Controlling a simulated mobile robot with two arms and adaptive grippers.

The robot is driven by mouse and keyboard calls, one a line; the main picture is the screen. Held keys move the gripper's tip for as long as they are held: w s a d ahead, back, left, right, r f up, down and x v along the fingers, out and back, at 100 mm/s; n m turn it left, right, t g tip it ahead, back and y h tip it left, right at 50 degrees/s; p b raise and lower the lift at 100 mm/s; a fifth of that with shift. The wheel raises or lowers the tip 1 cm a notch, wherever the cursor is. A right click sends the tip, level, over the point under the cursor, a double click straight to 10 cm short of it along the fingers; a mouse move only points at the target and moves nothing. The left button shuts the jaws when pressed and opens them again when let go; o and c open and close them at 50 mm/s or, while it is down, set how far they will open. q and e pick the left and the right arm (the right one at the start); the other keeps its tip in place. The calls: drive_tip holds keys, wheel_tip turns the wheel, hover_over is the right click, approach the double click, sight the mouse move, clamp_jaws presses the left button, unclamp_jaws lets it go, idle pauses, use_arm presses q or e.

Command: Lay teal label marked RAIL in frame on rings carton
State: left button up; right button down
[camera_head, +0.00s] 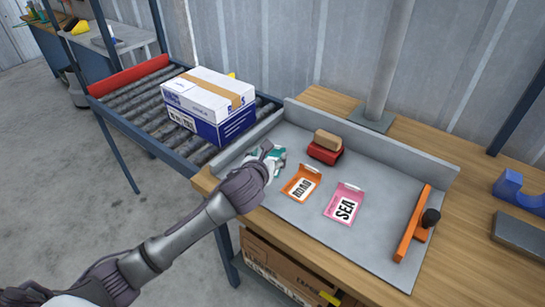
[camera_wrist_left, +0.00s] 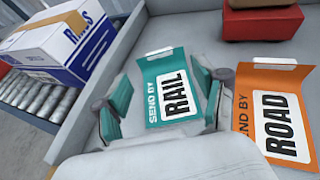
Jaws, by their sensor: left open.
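The teal label marked RAIL (camera_wrist_left: 166,88) lies on the grey tray, with a white tab at its top edge. In the head view my left gripper mostly hides it. My left gripper (camera_head: 273,160) is open over the label; in the wrist view its fingers (camera_wrist_left: 160,95) stand on either side of it. I cannot tell whether they touch it. The white and blue rings carton (camera_head: 208,103) stands on the roller conveyor, left of the tray, with brown tape on top. It also shows in the wrist view (camera_wrist_left: 58,45). I cannot make out a frame on it. My right gripper is not in view.
An orange ROAD label (camera_head: 301,184) and a pink SEA label (camera_head: 344,203) lie right of the gripper. A red block with a brown top (camera_head: 325,150) stands behind. The tray's raised wall (camera_head: 240,140) lies between label and carton. An orange tool (camera_head: 410,225) lies at right.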

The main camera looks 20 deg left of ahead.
sight(275, 152)
use_arm(q)
drive_tip(key=x, duration=0.7)
drive_tip(key=shift+w+f+b, duration=0.1)
drive_tip(key=shift+b, duration=0.25)
drive_tip(key=shift+w+f, duration=0.1)
drive_tip(key=shift+w, duration=0.2)
drive_tip(key=c, duration=0.8)
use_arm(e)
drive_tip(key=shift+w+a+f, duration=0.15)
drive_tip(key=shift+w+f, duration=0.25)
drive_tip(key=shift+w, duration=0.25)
use_arm(q)
drive_tip(key=shift+c, duration=0.3)
